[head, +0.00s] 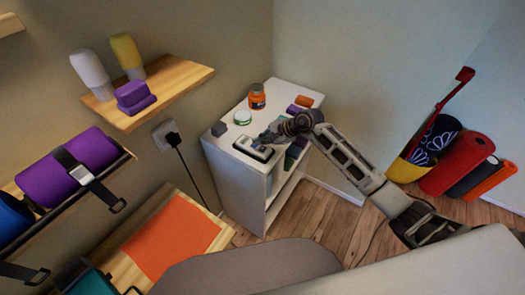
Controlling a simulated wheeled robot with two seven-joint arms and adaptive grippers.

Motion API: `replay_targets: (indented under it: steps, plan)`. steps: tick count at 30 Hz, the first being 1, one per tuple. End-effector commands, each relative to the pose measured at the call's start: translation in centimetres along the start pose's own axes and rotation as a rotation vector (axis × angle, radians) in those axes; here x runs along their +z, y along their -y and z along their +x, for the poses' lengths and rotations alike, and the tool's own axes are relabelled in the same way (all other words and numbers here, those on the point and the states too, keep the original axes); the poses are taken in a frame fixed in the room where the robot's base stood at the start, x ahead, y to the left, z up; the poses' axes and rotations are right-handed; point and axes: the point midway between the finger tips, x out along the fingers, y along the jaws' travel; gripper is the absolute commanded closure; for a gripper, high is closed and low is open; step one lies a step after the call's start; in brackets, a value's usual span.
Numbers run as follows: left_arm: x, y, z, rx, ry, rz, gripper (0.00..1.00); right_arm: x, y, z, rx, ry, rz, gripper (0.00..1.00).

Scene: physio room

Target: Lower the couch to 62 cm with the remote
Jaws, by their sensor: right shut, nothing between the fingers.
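A small dark device with a pale top, which looks like the remote (252,150), lies on top of the white cabinet (234,164) near its front left edge. My right gripper (268,138) is shut and empty, with its fingertips at the remote's right end. I cannot tell whether they touch it. Padded surfaces at the bottom, one grey and rounded (255,268) and one pale (450,268), look like parts of the couch. Its height cannot be read here. My left gripper is not in view.
A wooden shelf (185,77) with bottles is at upper left. Rolled mats (456,165) stand at right. Wooden floor (325,220) shows between.

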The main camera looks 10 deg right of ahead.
Motion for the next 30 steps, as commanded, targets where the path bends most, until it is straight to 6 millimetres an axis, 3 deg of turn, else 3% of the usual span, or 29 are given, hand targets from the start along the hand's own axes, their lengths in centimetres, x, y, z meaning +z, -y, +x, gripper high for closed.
replay_targets:
  steps: [9,30]
  plan:
    - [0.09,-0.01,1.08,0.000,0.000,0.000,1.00,-0.62,-0.56,0.78,0.000,0.000,0.001,1.00]
    - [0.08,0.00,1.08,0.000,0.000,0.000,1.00,-0.60,-0.57,0.80,0.000,0.000,0.000,1.00]
